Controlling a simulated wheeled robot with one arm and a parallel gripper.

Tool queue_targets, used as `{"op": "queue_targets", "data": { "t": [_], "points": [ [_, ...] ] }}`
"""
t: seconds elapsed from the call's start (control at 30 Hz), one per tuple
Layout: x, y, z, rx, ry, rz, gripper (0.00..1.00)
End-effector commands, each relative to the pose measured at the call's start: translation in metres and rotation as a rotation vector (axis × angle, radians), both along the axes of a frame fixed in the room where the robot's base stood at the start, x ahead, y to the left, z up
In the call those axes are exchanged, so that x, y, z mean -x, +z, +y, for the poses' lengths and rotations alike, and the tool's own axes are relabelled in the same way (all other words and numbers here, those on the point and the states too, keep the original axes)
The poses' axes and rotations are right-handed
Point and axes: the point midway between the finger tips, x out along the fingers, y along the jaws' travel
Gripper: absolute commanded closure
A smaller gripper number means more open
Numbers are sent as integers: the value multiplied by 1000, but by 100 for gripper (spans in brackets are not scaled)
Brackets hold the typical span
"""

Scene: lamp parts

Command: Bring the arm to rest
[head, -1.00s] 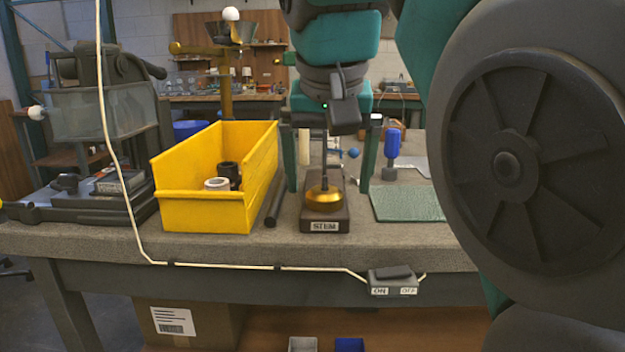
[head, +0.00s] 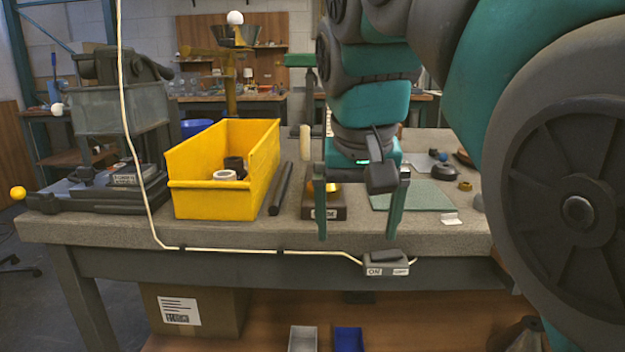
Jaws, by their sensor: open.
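My gripper (head: 359,232) hangs from my teal and dark grey arm, pointing down over the front part of the workbench. Its two long green fingers are spread wide with nothing between them. The left finger stands in front of the dark block labelled STEM (head: 337,212) and covers part of its label. A brass piece (head: 333,187) sits on that block, partly hidden by the finger. The right finger stands in front of the green mat (head: 430,197). My arm links fill the right side of the view.
A white cord runs down to an ON switch box (head: 386,263) at the front edge.

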Motion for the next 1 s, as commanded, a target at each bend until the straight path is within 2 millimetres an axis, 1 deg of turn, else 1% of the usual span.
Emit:
{"op": "queue_targets", "data": {
  "t": [0.03, 0.17, 0.27, 0.3, 0.37, 0.4, 0.57, 0.67, 0.7, 0.8, 0.9, 1.0],
  "points": [
    [4, -11, -7, 2, -5, 20, 0],
    [16, -45, -24, 6, -9, 72, 0],
    [29, -78, -39, 7, -9, 121, 0],
    [36, -92, -45, 8, -10, 144, 0],
    [47, -111, -52, 6, -9, 169, 0],
    [55, -125, -57, 6, -8, 189, 0],
    [91, -179, -74, -1, 0, 269, 0],
    [118, -212, -81, -8, 7, 316, 0],
    [130, -226, -84, -12, 11, 338, 0],
    [157, -255, -88, -21, 21, 378, 0],
    [181, -278, -90, -28, 29, 415, 0],
    [196, -292, -91, -33, 36, 434, 0]
  ]
}}
